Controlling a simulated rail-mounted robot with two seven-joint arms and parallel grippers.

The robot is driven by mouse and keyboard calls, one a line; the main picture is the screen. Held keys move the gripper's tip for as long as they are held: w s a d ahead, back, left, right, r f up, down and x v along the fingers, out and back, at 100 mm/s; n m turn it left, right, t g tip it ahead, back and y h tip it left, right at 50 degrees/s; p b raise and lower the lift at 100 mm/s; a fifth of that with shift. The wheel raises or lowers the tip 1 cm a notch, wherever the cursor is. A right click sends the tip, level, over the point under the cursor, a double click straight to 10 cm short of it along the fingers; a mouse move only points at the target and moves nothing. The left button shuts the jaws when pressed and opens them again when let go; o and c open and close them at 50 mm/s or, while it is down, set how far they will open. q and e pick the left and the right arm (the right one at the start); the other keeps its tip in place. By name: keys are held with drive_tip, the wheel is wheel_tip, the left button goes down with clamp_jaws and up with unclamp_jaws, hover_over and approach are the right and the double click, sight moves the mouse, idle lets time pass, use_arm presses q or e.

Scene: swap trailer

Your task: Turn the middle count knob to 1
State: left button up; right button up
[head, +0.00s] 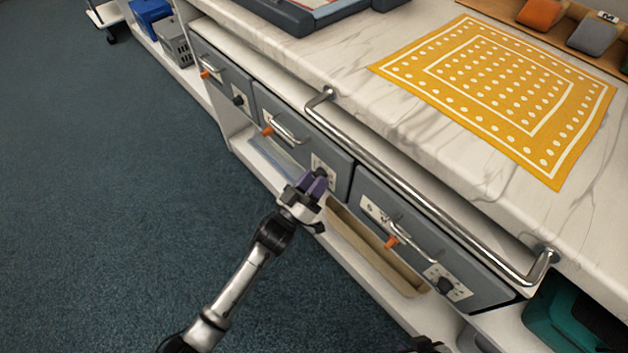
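The middle drawer (300,122) is grey, with a metal handle, an orange tab and a light plate (330,184) at its lower right. The dark middle count knob (321,172) sits on that plate, partly hidden by my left gripper. My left gripper (315,182) has purple fingers and reaches up from below, with its fingertips at the knob. I cannot tell whether the fingers touch the knob or are closed on it. The marks on the plate are too small to read. My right gripper is not in view.
Grey drawers to the left (222,75) and right (425,240) carry dark knobs too. A metal rail (420,195) runs along the counter front. A tan tray (375,255) is on the shelf below. A yellow dotted cloth (500,90) lies on the counter. The floor at left is clear.

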use_arm(q)
drive_tip(key=c, duration=0.5)
drive_tip(key=shift+o, duration=0.2)
drive_tip(key=shift+m, duration=0.5)
drive_tip(key=m+g+h, duration=0.1)
drive_tip(key=m, duration=0.3)
drive_tip(key=m+g+h, duration=0.2)
drive_tip(key=m, duration=0.2)
drive_tip(key=m+g+h, duration=0.1)
drive_tip(key=m, duration=0.2)
drive_tip(key=shift+w+a+m+g, duration=0.25)
drive_tip(key=shift+m+g, duration=0.15)
drive_tip(key=shift+h, duration=0.3)
